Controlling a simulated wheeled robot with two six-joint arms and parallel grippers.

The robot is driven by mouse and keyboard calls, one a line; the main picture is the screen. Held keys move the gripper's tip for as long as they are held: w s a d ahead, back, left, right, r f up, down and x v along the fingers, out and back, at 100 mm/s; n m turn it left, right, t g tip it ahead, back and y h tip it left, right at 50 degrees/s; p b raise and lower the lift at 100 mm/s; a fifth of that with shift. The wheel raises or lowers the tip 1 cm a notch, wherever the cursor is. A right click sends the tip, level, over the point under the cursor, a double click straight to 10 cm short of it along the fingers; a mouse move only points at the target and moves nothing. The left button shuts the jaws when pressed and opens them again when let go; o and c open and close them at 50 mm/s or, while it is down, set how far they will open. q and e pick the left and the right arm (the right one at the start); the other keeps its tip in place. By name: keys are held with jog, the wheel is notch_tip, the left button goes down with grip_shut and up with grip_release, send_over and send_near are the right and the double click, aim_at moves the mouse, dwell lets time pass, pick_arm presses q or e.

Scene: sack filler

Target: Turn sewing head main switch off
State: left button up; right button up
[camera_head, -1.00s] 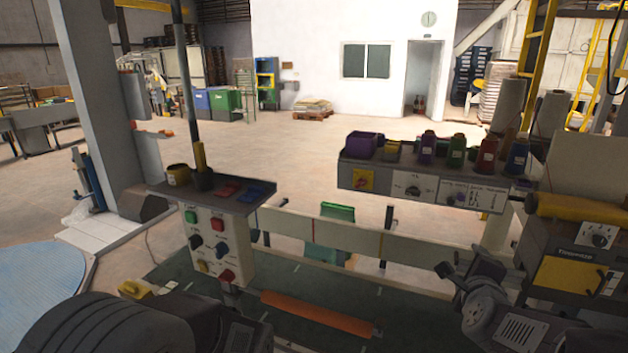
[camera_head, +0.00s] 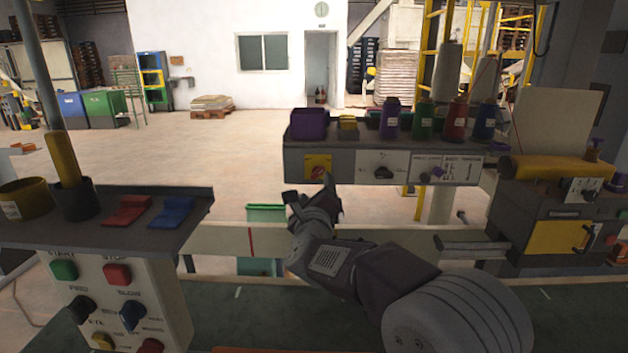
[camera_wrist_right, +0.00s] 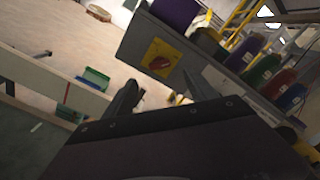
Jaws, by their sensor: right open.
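The main switch (camera_head: 318,168) is a red rotary knob on a yellow square plate, at the left end of the grey panel box (camera_head: 400,143). In the right wrist view the switch (camera_wrist_right: 161,62) shows just beyond the fingertips, and its red knob looks slanted. My right gripper (camera_head: 312,194) is open and empty, just below and in front of the switch, apparently not touching it. In the wrist view its two fingers (camera_wrist_right: 160,90) stand apart. Whether the knob is on or off I cannot tell. My left gripper is not in view.
Thread cones and a purple bin (camera_head: 309,124) stand on the panel box. A control stand (camera_head: 115,300) with buttons and knobs is at the left. A yellow-fronted machine (camera_head: 557,236) is at the right. A pale rail (camera_head: 225,240) crosses below the gripper.

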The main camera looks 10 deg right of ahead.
aim_at(317, 174)
jog(key=p+x, duration=0.1)
jog(key=x, duration=0.6)
jog(key=shift+w+d, duration=0.2)
jog(key=shift+w, duration=0.2)
jog(key=shift+w+f, duration=0.1)
jog(key=shift+w, duration=0.3)
jog(key=shift+s, duration=0.1)
jog(key=shift+c, duration=0.6)
jog(key=c, duration=1.3)
jog(key=shift+o, duration=0.2)
